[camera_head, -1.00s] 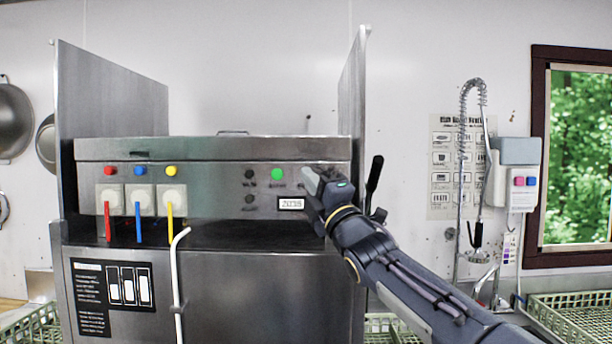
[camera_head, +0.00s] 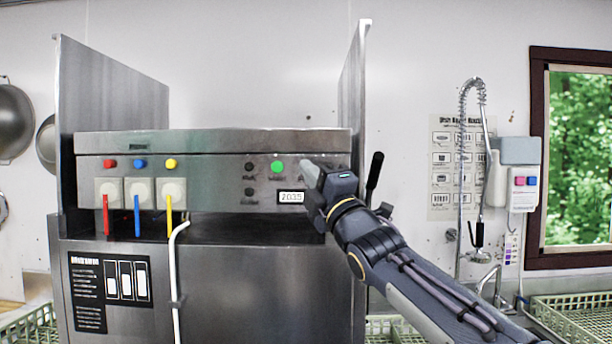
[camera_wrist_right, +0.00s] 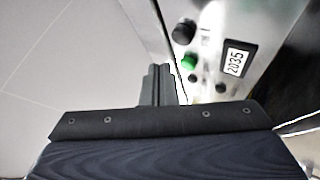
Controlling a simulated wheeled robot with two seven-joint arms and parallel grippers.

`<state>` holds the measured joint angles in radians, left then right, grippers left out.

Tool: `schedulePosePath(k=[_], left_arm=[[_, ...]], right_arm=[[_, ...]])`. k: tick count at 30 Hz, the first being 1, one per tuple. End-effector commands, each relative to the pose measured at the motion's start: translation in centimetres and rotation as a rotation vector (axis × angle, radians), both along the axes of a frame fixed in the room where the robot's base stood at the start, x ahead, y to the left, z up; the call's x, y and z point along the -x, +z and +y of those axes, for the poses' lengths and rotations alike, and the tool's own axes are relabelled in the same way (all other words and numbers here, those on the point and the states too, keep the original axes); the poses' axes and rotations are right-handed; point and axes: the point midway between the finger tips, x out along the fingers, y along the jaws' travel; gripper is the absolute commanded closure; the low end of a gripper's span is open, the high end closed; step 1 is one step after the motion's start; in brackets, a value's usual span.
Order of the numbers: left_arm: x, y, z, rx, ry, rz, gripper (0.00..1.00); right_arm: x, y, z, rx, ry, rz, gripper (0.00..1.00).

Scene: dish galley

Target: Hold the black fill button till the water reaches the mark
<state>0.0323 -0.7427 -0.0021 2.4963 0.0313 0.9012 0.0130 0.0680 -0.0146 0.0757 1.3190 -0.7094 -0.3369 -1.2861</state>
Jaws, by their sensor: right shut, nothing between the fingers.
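My right gripper (camera_head: 308,173) is shut and empty, its tips at the right part of the steel machine's front panel (camera_head: 225,170). In the right wrist view its closed fingers (camera_wrist_right: 157,72) point towards the panel. A large black button (camera_wrist_right: 184,31) shows there beside a green button (camera_wrist_right: 190,62); it looks like the fill button. In the picture the fingertips are apart from it, but I cannot tell the depth. In the head view my gripper hides that spot. The display (camera_head: 291,197) reads about 2035. No water or mark can be made out. My left gripper is not in view.
Red, blue and yellow levers (camera_head: 170,215) are further left. A tall steel side plate (camera_head: 353,100) rises near my right gripper. A spray hose (camera_head: 462,150) hangs at the right.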

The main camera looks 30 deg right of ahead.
Motion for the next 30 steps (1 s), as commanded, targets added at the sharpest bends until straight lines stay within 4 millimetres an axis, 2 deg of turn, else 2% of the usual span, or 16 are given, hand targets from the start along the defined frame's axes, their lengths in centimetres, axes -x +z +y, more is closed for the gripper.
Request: schedulePosePath(k=[1, 3, 9, 26, 29, 30], left_arm=[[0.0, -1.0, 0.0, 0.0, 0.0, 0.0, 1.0], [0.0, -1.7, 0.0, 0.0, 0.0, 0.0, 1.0], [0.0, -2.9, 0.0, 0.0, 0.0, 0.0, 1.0], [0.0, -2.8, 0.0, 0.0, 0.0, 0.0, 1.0], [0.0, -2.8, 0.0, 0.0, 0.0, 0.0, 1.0], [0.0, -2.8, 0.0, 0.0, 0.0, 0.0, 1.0]], right_arm=[[0.6, -0.4, 0.3, 0.001, 0.001, -0.004, 1.0], [1.1, -0.4, 0.7, 0.001, 0.001, -0.003, 1.0], [2.4, -0.3, 1.5, 0.001, 0.0, -0.001, 1.0], [2.6, 0.0, 1.6, 0.001, 0.001, 0.001, 1.0], [2.7, -1.2, 1.5, -0.046, 0.016, 0.042, 1.0], [2.8, -2.3, 1.4, -0.091, 0.031, 0.083, 1.0]])
